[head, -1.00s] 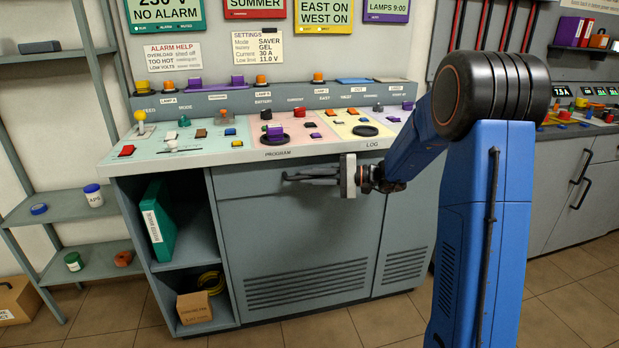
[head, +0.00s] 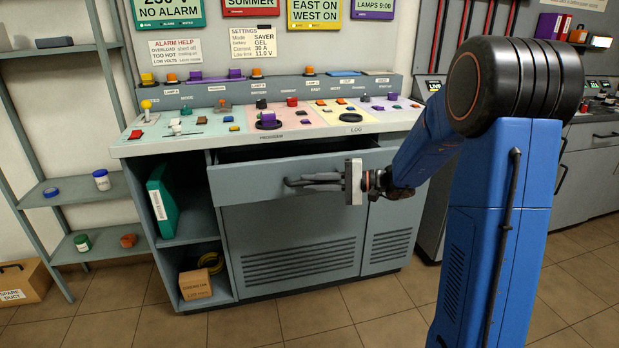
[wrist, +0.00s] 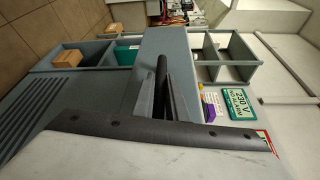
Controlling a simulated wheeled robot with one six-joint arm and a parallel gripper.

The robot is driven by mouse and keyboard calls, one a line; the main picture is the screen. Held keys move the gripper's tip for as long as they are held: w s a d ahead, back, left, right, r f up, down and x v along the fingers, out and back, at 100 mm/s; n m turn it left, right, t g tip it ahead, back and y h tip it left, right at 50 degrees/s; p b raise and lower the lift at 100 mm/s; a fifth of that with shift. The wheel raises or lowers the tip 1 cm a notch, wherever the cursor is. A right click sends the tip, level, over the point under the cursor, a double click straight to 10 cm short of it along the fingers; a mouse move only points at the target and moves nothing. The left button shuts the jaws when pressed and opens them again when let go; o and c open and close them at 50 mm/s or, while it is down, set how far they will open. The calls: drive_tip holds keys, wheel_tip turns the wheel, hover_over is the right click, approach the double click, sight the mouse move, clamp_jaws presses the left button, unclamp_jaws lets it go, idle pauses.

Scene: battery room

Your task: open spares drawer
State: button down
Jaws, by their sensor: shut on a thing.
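The grey spares drawer (head: 235,190) is at the top front of the console cabinet, below the sloping control panel. It stands partly pulled out, with a dark gap above its front. My gripper (head: 295,183) is shut on the drawer's dark bar handle (head: 290,181). In the wrist view the fingers (wrist: 163,92) close about the handle (wrist: 161,68), against the drawer front (wrist: 190,75). The fingers hide part of the handle.
Left of the drawer is an open cubby with a green binder (head: 161,205) and a cardboard box (head: 195,284). The control panel (head: 190,142) with its knobs overhangs the drawer. A shelf rack (head: 60,190) stands at left. The tiled floor (head: 290,328) in front is clear.

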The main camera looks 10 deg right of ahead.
drive_tip(key=s, duration=0.6)
drive_tip(key=c, duration=1.8)
unclamp_jaws()
drive_tip(key=shift+o, duration=0.2)
drive_tip(key=shift+s+d, duration=0.1)
drive_tip(key=shift+d, duration=0.05)
drive_tip(key=v, duration=1.7)
drive_tip(key=shift+d, duration=0.1)
